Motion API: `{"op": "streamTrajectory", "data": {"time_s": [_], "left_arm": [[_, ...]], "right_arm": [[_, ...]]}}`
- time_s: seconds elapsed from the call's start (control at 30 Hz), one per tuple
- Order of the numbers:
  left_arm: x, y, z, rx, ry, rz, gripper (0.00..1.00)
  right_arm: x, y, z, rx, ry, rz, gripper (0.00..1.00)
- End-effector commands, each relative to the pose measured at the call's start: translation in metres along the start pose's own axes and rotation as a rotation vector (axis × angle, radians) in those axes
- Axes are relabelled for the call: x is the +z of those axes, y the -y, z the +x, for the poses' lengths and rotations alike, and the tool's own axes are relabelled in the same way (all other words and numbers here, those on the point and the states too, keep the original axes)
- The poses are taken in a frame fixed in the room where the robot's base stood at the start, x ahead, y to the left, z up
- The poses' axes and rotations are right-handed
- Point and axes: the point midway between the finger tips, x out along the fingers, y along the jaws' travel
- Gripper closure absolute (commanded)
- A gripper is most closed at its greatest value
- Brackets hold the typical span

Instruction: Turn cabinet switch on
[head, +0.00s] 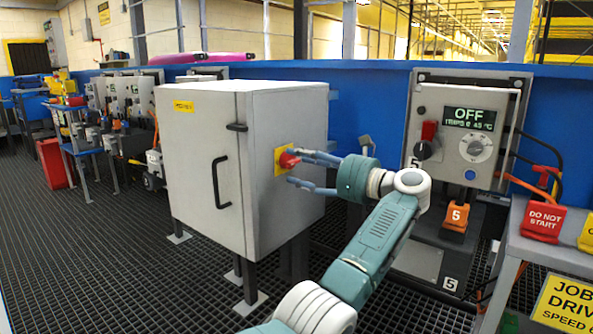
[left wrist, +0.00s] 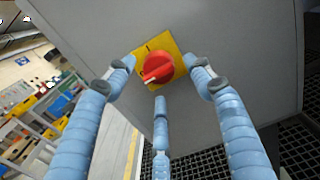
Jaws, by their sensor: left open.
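The grey cabinet (head: 200,160) stands on short legs in the middle of the head view. Its right side carries the switch, a red rotary knob (head: 287,160) on a yellow plate (head: 279,171). In the left wrist view the red knob (left wrist: 157,66) has a pale pointer toward the lower left. My left gripper (head: 295,168) is in front of the switch, open, with its blue fingers reaching toward the plate. In the left wrist view the left gripper (left wrist: 157,74) has three fingers spread around the knob. Contact cannot be told. My right gripper is not in view.
A control box (head: 460,130) reading OFF hangs on the blue wall (head: 370,90) to the right. A red DO NOT START sign (head: 543,218) stands on a grey table. A red bin (head: 55,163) and benches are at left. Dark grating covers the floor (head: 110,250).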

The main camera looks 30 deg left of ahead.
Motion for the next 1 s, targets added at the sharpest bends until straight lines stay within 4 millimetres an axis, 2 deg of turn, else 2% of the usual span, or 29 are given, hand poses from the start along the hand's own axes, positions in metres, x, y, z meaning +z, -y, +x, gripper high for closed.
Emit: {"op": "streamTrajectory", "data": {"time_s": [0.17,0.47,0.53,0.7,0.73,1.0], "left_arm": [[-0.001,0.000,0.017,0.001,0.000,0.000,0.47],[0.000,0.000,0.020,0.000,0.001,0.000,0.47],[0.000,0.000,0.020,0.000,0.001,0.000,0.55],[0.000,0.000,0.020,0.000,0.000,0.001,0.89],[0.000,0.000,0.020,0.000,0.000,0.001,0.91],[0.000,0.000,0.019,-0.001,-0.003,0.025,0.92]], "right_arm": [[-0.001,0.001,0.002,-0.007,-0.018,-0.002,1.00],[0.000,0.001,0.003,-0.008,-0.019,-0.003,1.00],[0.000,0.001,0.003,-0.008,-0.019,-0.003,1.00],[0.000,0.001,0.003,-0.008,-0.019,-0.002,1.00],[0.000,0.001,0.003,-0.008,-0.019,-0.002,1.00],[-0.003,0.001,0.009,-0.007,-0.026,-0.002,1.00]]}}
